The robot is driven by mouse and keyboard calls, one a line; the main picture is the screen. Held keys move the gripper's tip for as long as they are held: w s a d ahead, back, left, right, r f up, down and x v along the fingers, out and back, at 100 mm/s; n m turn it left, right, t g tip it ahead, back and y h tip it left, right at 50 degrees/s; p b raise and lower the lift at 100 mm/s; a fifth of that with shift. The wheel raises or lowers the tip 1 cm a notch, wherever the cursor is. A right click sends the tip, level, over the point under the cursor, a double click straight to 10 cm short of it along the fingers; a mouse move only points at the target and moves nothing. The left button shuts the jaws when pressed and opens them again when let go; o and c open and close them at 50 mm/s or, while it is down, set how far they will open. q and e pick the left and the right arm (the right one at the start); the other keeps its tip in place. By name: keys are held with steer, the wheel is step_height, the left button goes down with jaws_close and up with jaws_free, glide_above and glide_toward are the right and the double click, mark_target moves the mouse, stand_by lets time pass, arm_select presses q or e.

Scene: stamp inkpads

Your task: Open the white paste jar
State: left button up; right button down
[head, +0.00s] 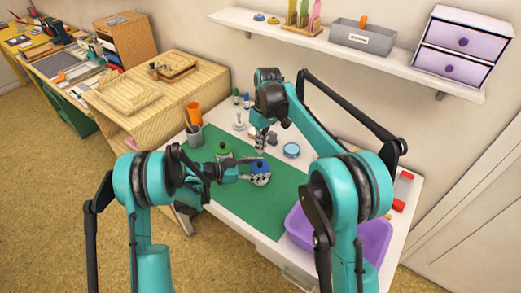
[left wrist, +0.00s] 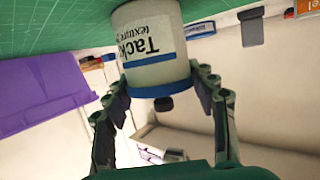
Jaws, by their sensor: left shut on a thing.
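The white paste jar (head: 261,180) stands on the green mat at the middle of the table. In the left wrist view the white jar (left wrist: 150,45) shows a printed label and a blue lid (left wrist: 158,91) with a dark knob. The lid is on the jar. My left gripper (head: 250,170) reaches in from the left and is shut on the jar; its fingers (left wrist: 163,85) sit on both sides near the lid. My right gripper (head: 263,143) points down just behind the jar, above the mat's far edge; its fingers are too small to read.
A green-lidded jar (head: 222,148) stands close to the left arm. A round blue-topped tin (head: 291,150) is right of my right gripper. A purple bin (head: 370,238) is at the right front. A shelf (head: 300,40) hangs behind.

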arm_select(q)
steer(key=o, duration=1.8)
steer(key=shift+c, duration=0.2)
steer(key=shift+v, duration=4)
